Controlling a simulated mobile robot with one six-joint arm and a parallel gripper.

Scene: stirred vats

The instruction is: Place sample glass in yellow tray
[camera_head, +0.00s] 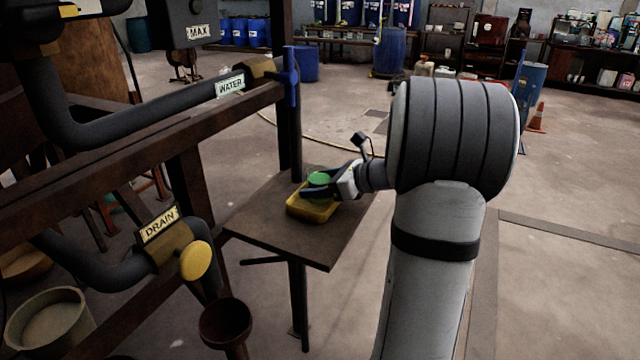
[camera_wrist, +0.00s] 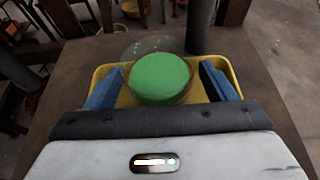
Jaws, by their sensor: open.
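The sample glass (camera_wrist: 160,78) holds something green and stands within the outline of the yellow tray in the wrist view. It also shows as a green disc in the head view (camera_head: 319,179). The yellow tray (camera_head: 312,208) lies on a small brown table; its rim shows in the wrist view (camera_wrist: 228,70). My gripper (camera_wrist: 161,85) is open, with one blue finger on each side of the glass and a visible gap at both sides. In the head view my gripper (camera_head: 318,187) is at the tray. The base of the glass is hidden.
The small brown table (camera_head: 290,240) has bare surface around the tray. A dark post with a blue valve handle (camera_head: 291,75) rises behind the table. A drain pipe with a yellow knob (camera_head: 195,261) and a brown funnel (camera_head: 226,322) stand to the left.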

